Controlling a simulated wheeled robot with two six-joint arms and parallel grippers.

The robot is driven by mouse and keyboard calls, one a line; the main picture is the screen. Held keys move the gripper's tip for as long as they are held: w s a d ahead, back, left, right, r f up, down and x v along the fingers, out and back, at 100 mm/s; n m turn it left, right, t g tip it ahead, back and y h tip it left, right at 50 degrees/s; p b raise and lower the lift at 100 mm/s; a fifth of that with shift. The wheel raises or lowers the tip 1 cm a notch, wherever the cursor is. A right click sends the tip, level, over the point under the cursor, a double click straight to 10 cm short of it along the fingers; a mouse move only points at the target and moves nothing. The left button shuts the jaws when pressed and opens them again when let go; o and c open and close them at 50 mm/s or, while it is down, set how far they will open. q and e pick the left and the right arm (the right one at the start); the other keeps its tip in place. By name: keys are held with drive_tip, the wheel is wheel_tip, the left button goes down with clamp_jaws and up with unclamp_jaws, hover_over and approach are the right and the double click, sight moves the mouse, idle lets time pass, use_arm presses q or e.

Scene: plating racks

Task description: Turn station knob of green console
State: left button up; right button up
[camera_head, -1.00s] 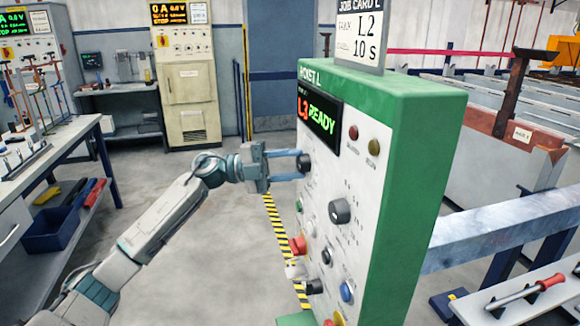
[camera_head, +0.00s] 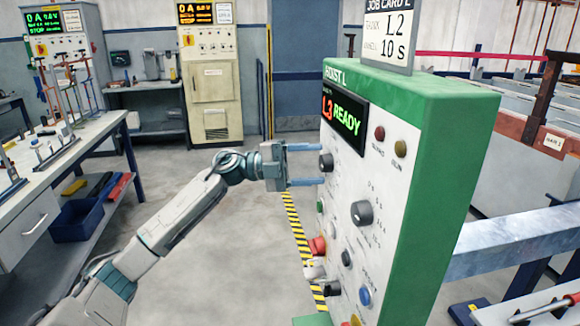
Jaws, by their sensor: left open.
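The green console (camera_head: 465,115) stands upright at centre right. Its white front panel faces left, and its display (camera_head: 344,122) reads "L3 READY". A dark knob (camera_head: 326,162) sits just below the display. Another, larger dark knob (camera_head: 361,213) is lower and further right, with marks around it. The job card (camera_head: 389,36) on top reads "L2" and "10 s". My left gripper (camera_head: 314,165) is open, its two blue fingers level with the upper knob, one above and one below. I cannot tell whether they touch it. My right gripper is not in view.
The panel also carries a red emergency button (camera_head: 317,246), a blue button (camera_head: 365,296) and several small lamps. A workbench (camera_head: 110,125) with racks stands at the left. Striped floor tape (camera_head: 294,225) runs beside the console. A metal rail (camera_head: 520,240) lies to the right.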

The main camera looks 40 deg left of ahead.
use_arm(q)
drive_tip(key=b+v, duration=0.5)
drive_tip(key=v, duration=0.5)
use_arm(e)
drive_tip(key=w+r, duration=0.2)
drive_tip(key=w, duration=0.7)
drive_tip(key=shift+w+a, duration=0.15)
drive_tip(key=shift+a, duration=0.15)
use_arm(q)
drive_tip(key=shift+a+f, duration=0.1)
